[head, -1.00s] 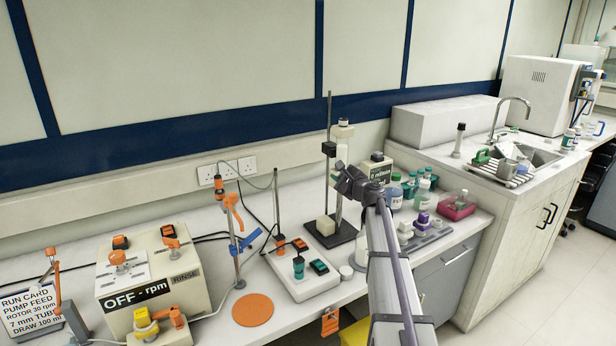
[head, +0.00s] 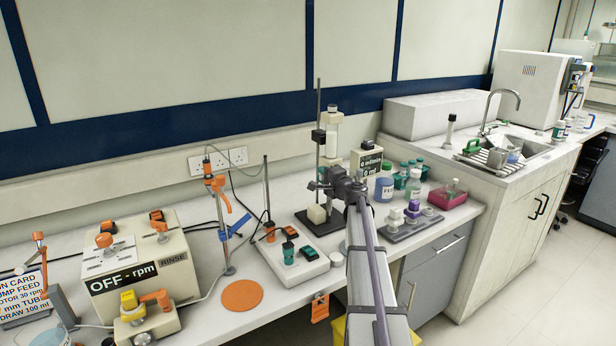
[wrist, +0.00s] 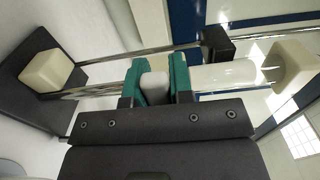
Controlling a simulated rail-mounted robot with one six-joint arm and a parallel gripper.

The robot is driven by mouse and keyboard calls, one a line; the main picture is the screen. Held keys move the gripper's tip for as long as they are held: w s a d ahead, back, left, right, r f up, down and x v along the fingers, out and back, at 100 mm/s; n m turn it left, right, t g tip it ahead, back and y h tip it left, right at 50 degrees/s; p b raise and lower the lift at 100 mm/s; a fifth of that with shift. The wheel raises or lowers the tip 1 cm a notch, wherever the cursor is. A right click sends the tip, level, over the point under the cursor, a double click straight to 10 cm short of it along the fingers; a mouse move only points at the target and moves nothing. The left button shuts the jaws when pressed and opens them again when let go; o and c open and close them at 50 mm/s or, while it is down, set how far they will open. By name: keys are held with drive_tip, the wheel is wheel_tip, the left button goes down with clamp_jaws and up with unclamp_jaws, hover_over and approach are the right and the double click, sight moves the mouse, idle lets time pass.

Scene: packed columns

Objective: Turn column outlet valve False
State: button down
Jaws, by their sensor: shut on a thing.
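The glass column (head: 331,128) with white packing stands upright on a rod stand with a dark base (head: 308,226). It also shows lying sideways in the wrist view (wrist: 225,76). My gripper (head: 318,185) is at the column's lower end, in front of the stand. In the wrist view its teal fingers (wrist: 154,82) are shut on a small pale piece (wrist: 153,87) at the column's lower end, which appears to be the outlet valve. The fingers hide most of it, so its turn position cannot be told.
A cream block (head: 316,214) sits on the stand base. A switch box (head: 296,265) is to the left, and the flow display (head: 368,163) and bottles (head: 384,186) are to the right. A pump (head: 128,270) and orange disc (head: 242,295) are further left.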

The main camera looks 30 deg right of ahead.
drive_tip(key=shift+f, duration=0.1)
idle(0.4)
drive_tip(key=c, duration=1)
unclamp_jaws()
drive_tip(key=s, duration=1.1)
drive_tip(key=shift+a+n, duration=0.2)
drive_tip(key=shift+n, duration=0.1)
